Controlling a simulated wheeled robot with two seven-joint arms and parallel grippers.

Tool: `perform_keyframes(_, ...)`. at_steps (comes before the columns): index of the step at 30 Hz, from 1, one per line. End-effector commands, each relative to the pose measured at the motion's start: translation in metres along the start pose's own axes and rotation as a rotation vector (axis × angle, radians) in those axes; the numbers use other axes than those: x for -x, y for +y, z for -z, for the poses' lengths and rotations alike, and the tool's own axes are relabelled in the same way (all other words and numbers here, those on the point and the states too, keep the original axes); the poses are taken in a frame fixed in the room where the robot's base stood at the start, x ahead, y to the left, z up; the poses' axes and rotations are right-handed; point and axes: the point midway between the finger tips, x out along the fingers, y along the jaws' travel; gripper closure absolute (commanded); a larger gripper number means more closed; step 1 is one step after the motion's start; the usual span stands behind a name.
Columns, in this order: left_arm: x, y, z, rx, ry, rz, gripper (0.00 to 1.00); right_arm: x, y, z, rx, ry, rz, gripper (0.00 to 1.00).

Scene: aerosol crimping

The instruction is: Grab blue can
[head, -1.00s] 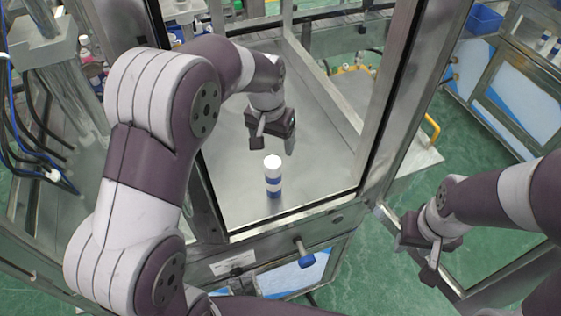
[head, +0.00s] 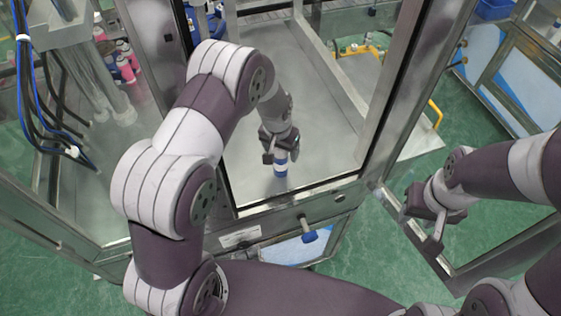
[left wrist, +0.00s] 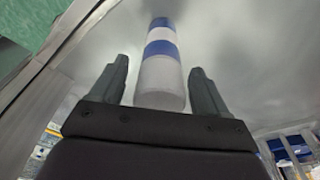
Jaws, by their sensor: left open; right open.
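The blue and white can (head: 281,171) stands upright on the metal floor inside the framed enclosure. My left gripper (head: 280,150) reaches in over it and hides its upper part in the head view. In the left wrist view the can (left wrist: 161,60) shows blue and white bands, and its white end lies between the two open fingers of my left gripper (left wrist: 160,90). Gaps show on both sides, so the fingers look clear of it. My right gripper (head: 432,225) is open and empty at the right, outside the enclosure.
A metal door post (head: 393,110) rises right of the can, and a metal sill (head: 300,205) runs in front. Pink and white bottles (head: 125,65) stand at the back left. The floor around the can is clear.

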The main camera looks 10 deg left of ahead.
Motion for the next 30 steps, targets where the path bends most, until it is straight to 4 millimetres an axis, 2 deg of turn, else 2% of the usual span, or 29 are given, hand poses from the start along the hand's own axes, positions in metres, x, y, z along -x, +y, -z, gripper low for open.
perform_keyframes(1, 0.0, 0.0, 0.0, 0.0, 0.0, 0.0, 0.34, 0.0, 0.0, 0.0, 0.0, 0.0, 0.0, 0.57)
perform_keyframes(7, 0.0, 0.0, 0.0, 0.0, -0.001, 0.0, 0.99, 0.0, 0.0, 0.0, 0.0, 0.0, 0.0, 0.57)
perform_keyframes(17, 0.003, 0.0, 0.001, 0.0, 0.0, 0.0, 1.0, -0.003, 0.0, 0.0, 0.0, 0.0, 0.0, 0.57)
perform_keyframes(29, 0.039, 0.0, 0.007, 0.0, 0.004, 0.0, 1.0, -0.024, 0.0, -0.003, 0.0, 0.0, 0.0, 0.57)
perform_keyframes(30, 0.041, 0.005, 0.007, -0.002, 0.001, -0.001, 1.0, -0.025, 0.0, -0.003, 0.0, 0.0, 0.0, 0.57)
